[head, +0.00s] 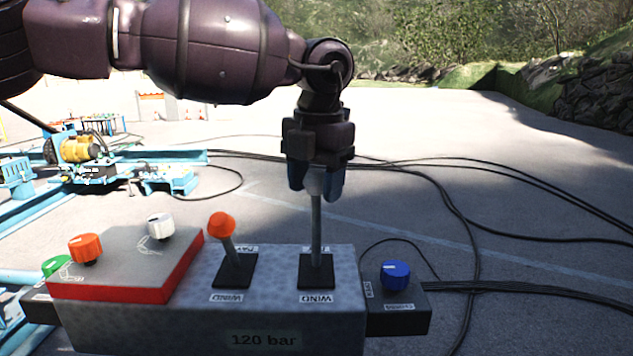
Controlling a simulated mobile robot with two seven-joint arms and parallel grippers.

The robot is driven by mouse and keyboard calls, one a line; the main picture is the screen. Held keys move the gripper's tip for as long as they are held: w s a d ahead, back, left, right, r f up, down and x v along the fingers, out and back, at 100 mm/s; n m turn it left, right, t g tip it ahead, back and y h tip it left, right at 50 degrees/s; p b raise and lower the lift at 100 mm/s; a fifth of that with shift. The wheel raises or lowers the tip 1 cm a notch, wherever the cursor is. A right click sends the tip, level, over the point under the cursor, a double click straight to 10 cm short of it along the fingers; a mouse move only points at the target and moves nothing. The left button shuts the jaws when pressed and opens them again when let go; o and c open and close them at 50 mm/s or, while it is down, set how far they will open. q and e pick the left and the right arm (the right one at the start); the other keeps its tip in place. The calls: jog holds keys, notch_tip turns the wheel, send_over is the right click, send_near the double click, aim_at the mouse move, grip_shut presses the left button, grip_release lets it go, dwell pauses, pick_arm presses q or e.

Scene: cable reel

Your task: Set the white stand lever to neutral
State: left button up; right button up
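The white lever (316,228) rises from a black slot plate on the right part of the grey control box (325,339). Its stem looks upright in the picture; any tilt toward or away from me is hard to judge. My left gripper (316,186) points down over its top, with blue fingertips on both sides of the pale knob. The fingers appear shut on the knob and hide most of it. Labels lie at the near and far ends of the slot plate. My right gripper is not in view.
An orange-knobbed lever (221,226) stands close on the left, tilted. A blue knob (396,275) sits at the right. Black cables cross the ground.

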pick_arm(q)
jog(key=shift+o, duration=1)
jog(key=shift+s+d+r+b, duration=0.15)
jog(key=shift+r+b, duration=0.05)
jog(key=shift+r, duration=2.55)
jog(key=shift+s+d+r+b, duration=0.1)
jog(key=shift+r+b, duration=0.05)
jog(key=shift+r, duration=2.55)
